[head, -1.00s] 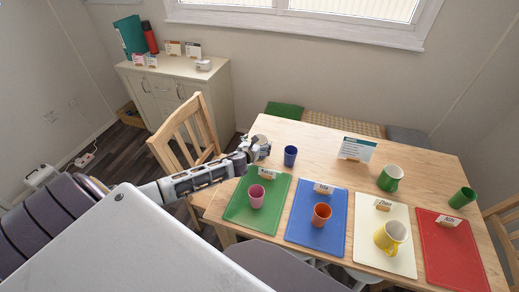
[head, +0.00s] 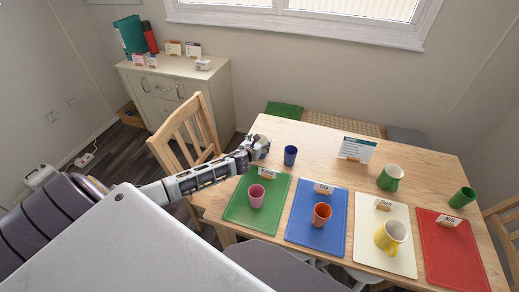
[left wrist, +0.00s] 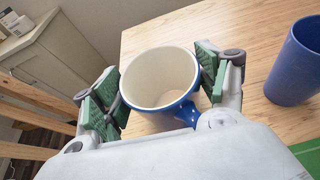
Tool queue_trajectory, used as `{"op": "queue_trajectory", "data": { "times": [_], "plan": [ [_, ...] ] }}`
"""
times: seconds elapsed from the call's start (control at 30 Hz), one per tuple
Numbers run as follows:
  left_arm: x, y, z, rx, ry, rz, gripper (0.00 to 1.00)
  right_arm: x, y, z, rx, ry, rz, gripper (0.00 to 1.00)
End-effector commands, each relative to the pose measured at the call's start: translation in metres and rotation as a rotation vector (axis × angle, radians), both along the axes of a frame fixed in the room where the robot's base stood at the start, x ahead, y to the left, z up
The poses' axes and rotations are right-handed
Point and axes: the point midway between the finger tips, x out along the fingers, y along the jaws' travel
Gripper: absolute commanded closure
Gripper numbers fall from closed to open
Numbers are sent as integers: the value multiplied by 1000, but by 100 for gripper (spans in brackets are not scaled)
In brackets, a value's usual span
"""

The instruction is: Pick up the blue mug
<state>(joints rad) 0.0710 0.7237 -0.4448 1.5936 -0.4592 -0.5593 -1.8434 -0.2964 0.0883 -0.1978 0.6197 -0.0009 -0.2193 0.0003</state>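The blue mug (left wrist: 160,85), blue outside with a cream inside, stands upright on the wooden table in the left wrist view. Its blue handle (left wrist: 187,115) points back toward my wrist. My left gripper (head: 261,146) is at the table's far left corner in the head view, where it mostly hides the mug. In the left wrist view, the green-padded fingers of my left gripper (left wrist: 160,72) stand apart on either side of the mug, very near its walls; firm contact does not show. My right gripper is not in view.
A handleless blue cup (head: 290,155) stands just right of the gripper, also in the left wrist view (left wrist: 297,65). A green mat (head: 236,210) with a pink cup (head: 256,195) lies nearer. A wooden chair (head: 185,130) stands left of the table (head: 325,155).

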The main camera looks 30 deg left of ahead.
Motion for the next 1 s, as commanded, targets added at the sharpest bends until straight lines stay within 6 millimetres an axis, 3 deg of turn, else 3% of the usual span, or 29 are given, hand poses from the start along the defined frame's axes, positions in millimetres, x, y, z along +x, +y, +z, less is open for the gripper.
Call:
{"op": "queue_trajectory", "data": {
  "times": [0.03, 0.23, 0.67, 1.0],
  "plan": [
    [0, 0, 0, 0, 0, 0, 39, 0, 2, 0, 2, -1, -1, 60],
    [0, 0, 0, 0, 0, 0, 64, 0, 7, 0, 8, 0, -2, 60],
    [1, 0, 7, 0, -2, 0, 64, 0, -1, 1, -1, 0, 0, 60],
    [1, 1, 42, 2, -5, -2, 64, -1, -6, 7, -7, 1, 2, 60]
  ]
}}
